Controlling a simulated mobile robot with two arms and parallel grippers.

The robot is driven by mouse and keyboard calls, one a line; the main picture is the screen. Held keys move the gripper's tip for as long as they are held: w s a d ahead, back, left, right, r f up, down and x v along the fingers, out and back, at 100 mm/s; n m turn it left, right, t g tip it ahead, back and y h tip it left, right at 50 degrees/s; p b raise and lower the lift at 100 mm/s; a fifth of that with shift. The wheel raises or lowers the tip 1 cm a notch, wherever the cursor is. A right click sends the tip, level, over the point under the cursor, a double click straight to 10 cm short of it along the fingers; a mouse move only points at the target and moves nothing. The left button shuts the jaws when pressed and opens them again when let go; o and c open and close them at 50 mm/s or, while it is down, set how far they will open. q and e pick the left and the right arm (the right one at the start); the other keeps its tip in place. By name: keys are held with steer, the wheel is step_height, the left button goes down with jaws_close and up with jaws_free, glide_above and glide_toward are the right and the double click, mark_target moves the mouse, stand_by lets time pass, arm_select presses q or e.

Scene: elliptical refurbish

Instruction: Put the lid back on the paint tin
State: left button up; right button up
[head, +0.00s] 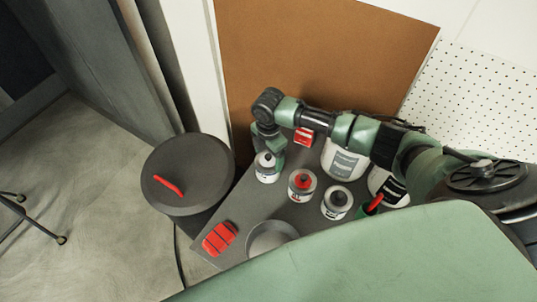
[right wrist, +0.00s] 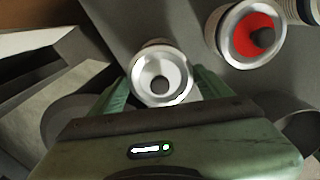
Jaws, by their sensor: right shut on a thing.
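A small silver-rimmed tin (head: 266,170) with a white top and dark knob stands at the shelf's back left corner. My right gripper (head: 270,148) reaches it from above. In the right wrist view the same tin (right wrist: 161,77) sits between the fingers of my right gripper (right wrist: 163,92), which is shut on it. I cannot tell whether the grip is on the tin's body or on a lid. A similar tin with a red top (head: 302,184) and one with a dark top (head: 336,204) stand to its right. My left gripper is out of view.
Larger white tins (head: 344,162) stand behind, under my right arm. A red box (head: 304,137), a red ribbed object (head: 219,238) and a round grey dish (head: 262,235) are on the grey shelf (head: 250,211). A dark round bin (head: 205,157) stands left.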

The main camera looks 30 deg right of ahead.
steer(key=shift+p, duration=0.3)
stand_by(0.6)
steer(key=o, duration=1.3)
steer(key=shift+r+p, duration=3.5)
steer(key=shift+p, duration=0.1)
jaws_close()
